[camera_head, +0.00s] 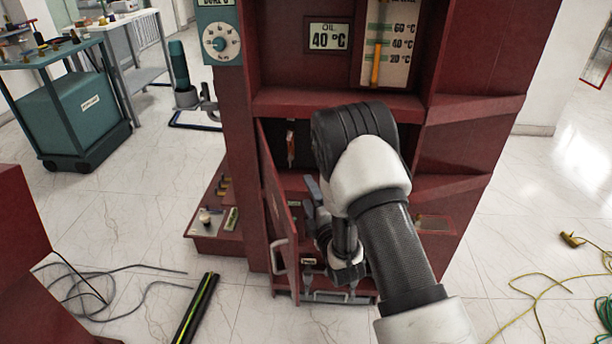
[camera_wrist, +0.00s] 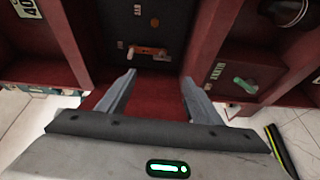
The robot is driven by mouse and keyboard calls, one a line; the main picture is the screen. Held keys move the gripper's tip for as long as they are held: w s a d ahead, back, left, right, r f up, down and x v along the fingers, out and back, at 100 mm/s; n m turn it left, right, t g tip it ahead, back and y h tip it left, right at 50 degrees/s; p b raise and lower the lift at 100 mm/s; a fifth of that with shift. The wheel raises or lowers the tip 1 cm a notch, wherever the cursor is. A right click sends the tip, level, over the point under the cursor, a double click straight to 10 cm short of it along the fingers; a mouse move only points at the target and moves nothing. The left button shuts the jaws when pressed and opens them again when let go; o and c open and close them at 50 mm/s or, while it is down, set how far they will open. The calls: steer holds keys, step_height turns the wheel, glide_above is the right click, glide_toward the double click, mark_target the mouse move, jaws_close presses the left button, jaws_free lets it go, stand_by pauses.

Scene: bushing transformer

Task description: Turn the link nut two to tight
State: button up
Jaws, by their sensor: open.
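In the wrist view, an orange-brown link bar (camera_wrist: 148,52) with small fittings at its ends is fixed to the dark back panel inside the red cabinet. Which fitting is link nut two cannot be told at this size. My gripper (camera_wrist: 160,76) is open and empty. Its two grey fingers point toward the panel, with the link bar beyond and between the tips, apart from them. In the head view my gripper (camera_head: 314,192) is at the cabinet opening, partly hidden behind my arm, which also covers much of the interior.
The red cabinet door (camera_head: 277,215) stands open left of my gripper. A shelf edge (camera_head: 335,103) runs above the opening. A green handle (camera_wrist: 245,85) is on a red panel at right in the wrist view. Cables (camera_head: 110,290) lie on the floor.

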mark_target(290, 160)
steer(key=b+x, duration=0.1)
steer(key=x, duration=0.4)
steer(key=b+x, duration=0.1)
steer(key=x, duration=0.5)
steer(key=f+b+x, duration=0.1)
steer(key=x, duration=0.4)
steer(key=shift+w+a, duration=0.3)
steer(key=c, duration=1.1)
steer(key=shift+o, duration=0.2)
